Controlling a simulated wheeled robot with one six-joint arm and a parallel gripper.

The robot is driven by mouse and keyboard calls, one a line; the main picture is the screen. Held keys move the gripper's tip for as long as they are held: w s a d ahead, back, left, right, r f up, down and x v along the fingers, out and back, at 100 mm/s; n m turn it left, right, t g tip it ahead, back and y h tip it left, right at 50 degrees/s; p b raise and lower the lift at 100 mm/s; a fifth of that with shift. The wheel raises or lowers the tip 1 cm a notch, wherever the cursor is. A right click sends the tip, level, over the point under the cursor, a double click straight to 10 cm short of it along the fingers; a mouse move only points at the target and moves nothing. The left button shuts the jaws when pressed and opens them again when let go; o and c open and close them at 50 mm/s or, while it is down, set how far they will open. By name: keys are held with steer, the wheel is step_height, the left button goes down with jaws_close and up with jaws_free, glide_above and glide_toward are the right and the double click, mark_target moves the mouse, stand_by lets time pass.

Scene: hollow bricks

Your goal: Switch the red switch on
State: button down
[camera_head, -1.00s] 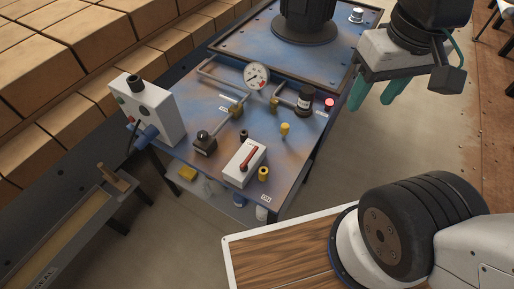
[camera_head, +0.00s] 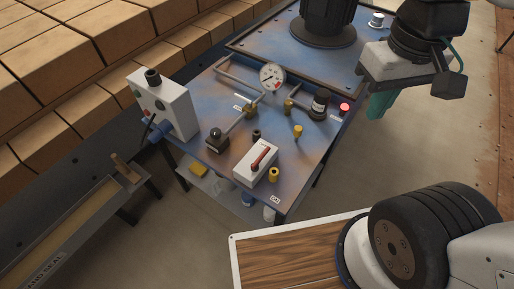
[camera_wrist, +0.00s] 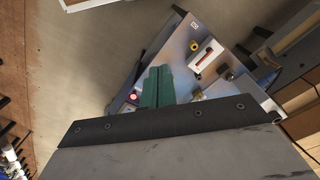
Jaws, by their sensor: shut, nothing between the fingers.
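The red switch (camera_head: 261,158) is a red lever on a white box (camera_head: 246,168) near the front edge of the blue metal table. The lever lies slantwise across the box top. It also shows in the wrist view (camera_wrist: 201,55). My gripper (camera_head: 378,112) has green fingers and hangs to the right of the table in the head view, apart from the switch. In the wrist view the fingers (camera_wrist: 158,72) are together and empty, with the switch beyond them to the right.
Bricks (camera_head: 110,45) are stacked behind. Floor is clear right of the table.

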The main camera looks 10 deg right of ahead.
steer(key=w+a+f+n+g+h, duration=0.1)
steer(key=w+a+f+n+g, duration=0.2)
steer(key=w+a+f, duration=0.6)
steer(key=n+h, duration=0.1)
steer(key=n, duration=0.3)
glide_toward(261, 159)
step_height(261, 159, up, 4)
steer(key=w+a, duration=0.2)
steer(key=w, duration=0.1)
steer(key=w+a, duration=0.1)
steer(key=w+n+t, duration=0.1)
steer(key=shift+w+a+f, duration=0.3)
steer(key=shift+f, duration=0.1)
steer(key=x, duration=1)
steer(key=shift+s+f, duration=0.1)
steer(key=shift+s+d+f, duration=0.1)
steer(key=shift+s+d, duration=0.8)
steer(key=shift+s+d+f, duration=0.15)
steer(key=shift+s+d, duration=0.3)
